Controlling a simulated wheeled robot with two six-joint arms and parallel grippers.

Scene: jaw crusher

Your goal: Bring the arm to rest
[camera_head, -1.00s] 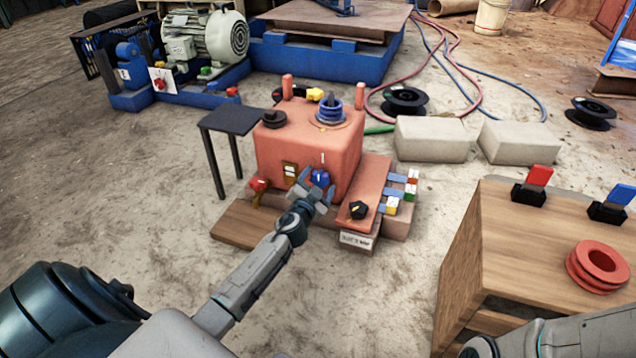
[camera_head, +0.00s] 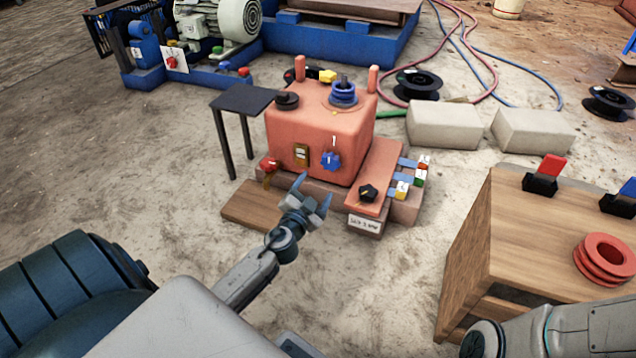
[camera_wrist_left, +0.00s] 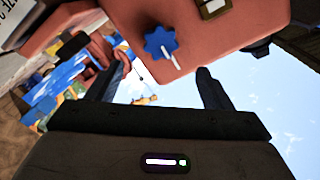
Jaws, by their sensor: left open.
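My left gripper (camera_head: 313,192) is open and empty in the head view, in front of the orange-red machine box (camera_head: 312,135) and apart from it. In the left wrist view its two dark fingers (camera_wrist_left: 160,88) stand wide apart with nothing between them. A blue star-shaped knob (camera_head: 330,161) with a white pointer is on the box's front face. The knob also shows in the left wrist view (camera_wrist_left: 160,42), beyond the fingers. My right arm shows only in part at the lower right, and its gripper is out of view.
A wooden crate (camera_head: 470,225) stands at the right, with red rings (camera_head: 606,258) and a red switch (camera_head: 545,172) on top. A black side table (camera_head: 243,101) stands left of the box. Pale blocks (camera_head: 443,126) lie behind. Open ground is at the left.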

